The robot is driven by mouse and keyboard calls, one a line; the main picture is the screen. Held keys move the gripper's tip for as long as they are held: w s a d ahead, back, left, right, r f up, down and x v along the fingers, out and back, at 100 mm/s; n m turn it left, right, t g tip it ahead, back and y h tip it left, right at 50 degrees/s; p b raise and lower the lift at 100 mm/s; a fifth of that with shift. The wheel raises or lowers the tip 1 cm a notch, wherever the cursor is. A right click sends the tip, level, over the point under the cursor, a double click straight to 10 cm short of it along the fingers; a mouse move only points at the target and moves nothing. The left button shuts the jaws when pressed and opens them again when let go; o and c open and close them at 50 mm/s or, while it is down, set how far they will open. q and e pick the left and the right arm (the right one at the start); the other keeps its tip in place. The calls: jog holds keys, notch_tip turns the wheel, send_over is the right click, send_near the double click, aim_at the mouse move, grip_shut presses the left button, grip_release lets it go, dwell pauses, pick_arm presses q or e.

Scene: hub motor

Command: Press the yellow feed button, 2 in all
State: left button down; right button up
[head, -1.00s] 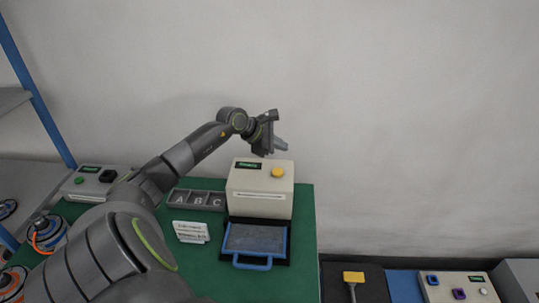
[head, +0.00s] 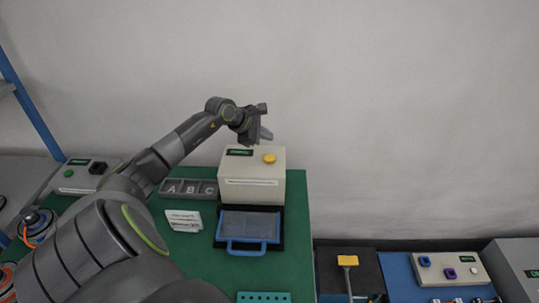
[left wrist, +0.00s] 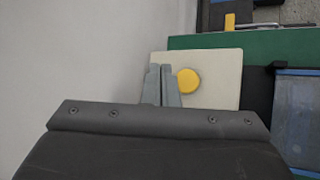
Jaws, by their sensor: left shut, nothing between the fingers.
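The yellow feed button (head: 269,158) sits on top of a cream box-shaped machine (head: 252,187) on the green table. The machine has a small green-lit display and a slot in its front. My left gripper (head: 266,134) is shut and empty, above the back of the machine and behind the button, apart from it. In the left wrist view, the shut fingertips (left wrist: 161,68) show just left of the yellow button (left wrist: 188,81), over the cream top. My right gripper is not in view.
A blue-handled tray (head: 248,226) lies in front of the machine. Grey A, B, C bins (head: 188,188) and a white card sign (head: 184,220) stand left of it. Another panel (head: 85,175) stands at the far left. A wall rises behind.

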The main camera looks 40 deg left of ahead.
pick_arm(q)
jog(key=b, duration=0.2)
send_over(266, 159)
notch_tip(266, 159, down, 4)
jog(key=shift+w+f, duration=0.1)
jog(key=shift+f, duration=0.1)
jog(key=shift+f+b, duration=0.65)
jog(key=shift+b, duration=0.1)
dwell(1.1)
jog(key=shift+f+b, duration=0.35)
jog(key=shift+b, duration=0.3)
